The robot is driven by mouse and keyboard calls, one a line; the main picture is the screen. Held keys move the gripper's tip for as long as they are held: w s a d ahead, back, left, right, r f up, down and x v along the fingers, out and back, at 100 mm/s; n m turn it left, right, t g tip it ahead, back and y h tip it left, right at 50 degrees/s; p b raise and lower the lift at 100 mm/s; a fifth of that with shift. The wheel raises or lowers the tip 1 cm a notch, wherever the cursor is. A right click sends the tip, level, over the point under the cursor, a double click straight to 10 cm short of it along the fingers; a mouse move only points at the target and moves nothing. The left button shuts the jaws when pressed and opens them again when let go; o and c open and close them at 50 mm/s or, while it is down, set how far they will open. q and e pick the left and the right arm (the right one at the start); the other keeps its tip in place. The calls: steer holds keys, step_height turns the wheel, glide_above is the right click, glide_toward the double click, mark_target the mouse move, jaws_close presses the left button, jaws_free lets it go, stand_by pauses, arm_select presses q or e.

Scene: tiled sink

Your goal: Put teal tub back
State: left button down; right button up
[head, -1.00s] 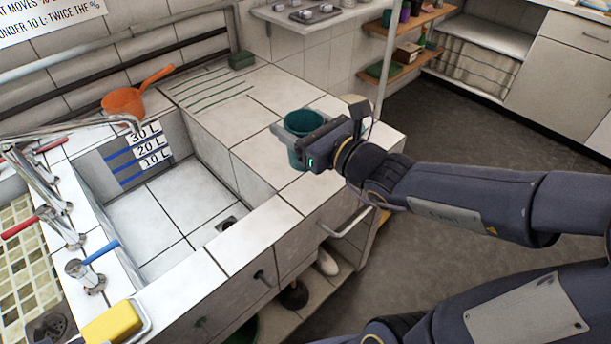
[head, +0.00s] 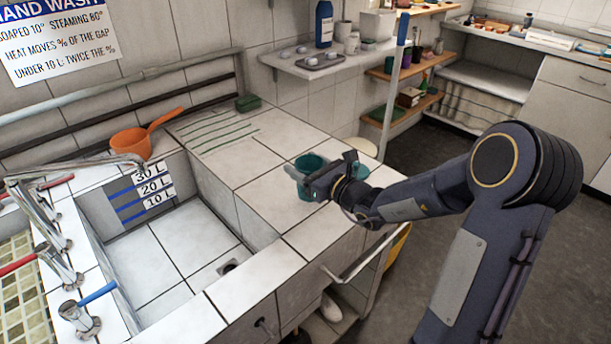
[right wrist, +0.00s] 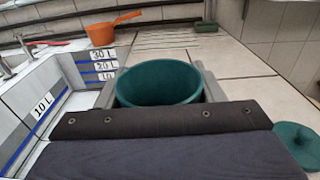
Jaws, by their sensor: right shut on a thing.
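The teal tub (head: 306,163) is at the right end of the tiled counter in the head view. My right gripper (head: 310,176) is shut on it. In the right wrist view the tub (right wrist: 158,84) is upright, its open rim showing between the two fingers of my right gripper (right wrist: 158,95). The gripper body hides its lower part, and I cannot tell whether its base touches the tiles. A second teal round thing (right wrist: 299,143) shows at the right of the wrist view. My left gripper is not in view.
The tiled counter (head: 255,145) has free room left of the tub, with dark green lines marked farther back. A green block (head: 248,103) and an orange dipper (head: 131,142) stand at the back. The sink (head: 165,255) opens to the left. A wall shelf (head: 275,62) and a post (head: 390,100) stand behind.

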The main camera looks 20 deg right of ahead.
steer(key=shift+f, duration=1.55)
steer(key=shift+f+b, duration=0.1)
steer(key=shift+b, duration=0.2)
steer(key=shift+f, duration=0.15)
steer(key=o, duration=1.3)
steer(key=shift+o, duration=0.2)
